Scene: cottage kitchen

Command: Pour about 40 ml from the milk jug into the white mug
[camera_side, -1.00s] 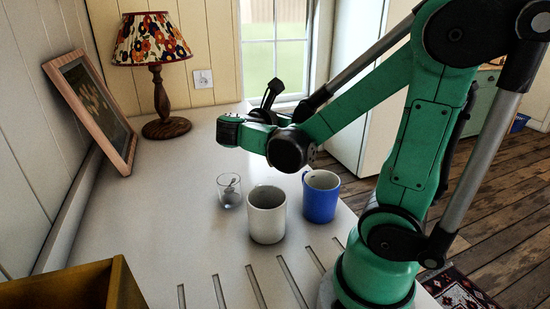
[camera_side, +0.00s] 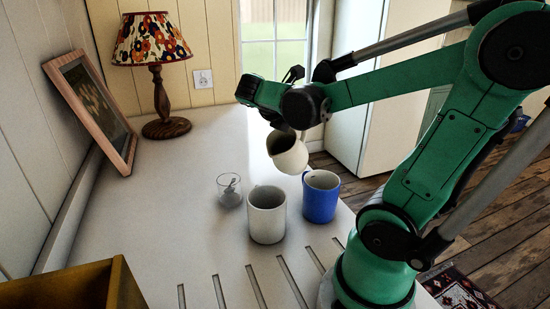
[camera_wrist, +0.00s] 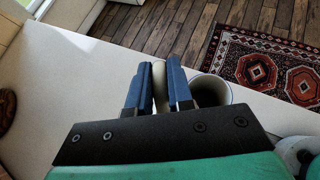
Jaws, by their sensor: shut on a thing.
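The milk jug (camera_side: 290,157) is cream-coloured and hangs in the air below my wrist in the side view, above and behind the mugs. It is tilted, its dark mouth facing up and to the left. The fingertips are hard to make out in the side view. The white mug (camera_side: 267,220) stands upright on the counter, in front of the jug and apart from it. No stream of milk shows, and the mug's contents cannot be told.
A blue mug (camera_side: 321,200) stands right of the white mug, close under the jug.

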